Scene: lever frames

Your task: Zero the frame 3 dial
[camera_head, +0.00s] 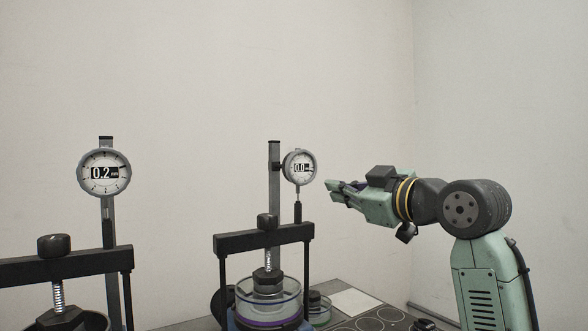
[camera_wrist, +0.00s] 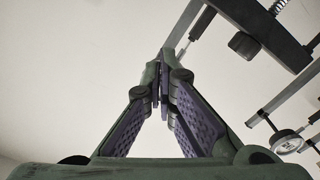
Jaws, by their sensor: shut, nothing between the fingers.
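Two lever frames with round dials show in the head view. The right dial (camera_head: 300,167) reads about 0.0 and sits on a post above a black crossbar (camera_head: 263,238). The left dial (camera_head: 104,172) reads 0.2. No frame numbers can be read, so I cannot tell which is frame 3. My gripper (camera_head: 334,190) is level, to the right of and slightly below the right dial, pointing left, apart from it in the picture. In the wrist view my gripper (camera_wrist: 165,92) is shut and empty. A dial (camera_wrist: 286,141) shows at lower right there; which one is unclear.
Under the right crossbar stands a clear vessel (camera_head: 268,299) with a purple band. A dark surface with ring marks (camera_head: 369,324) and a pale square plate (camera_head: 356,302) lies to its right. A black knob (camera_wrist: 243,45) and bars fill the wrist view's upper right.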

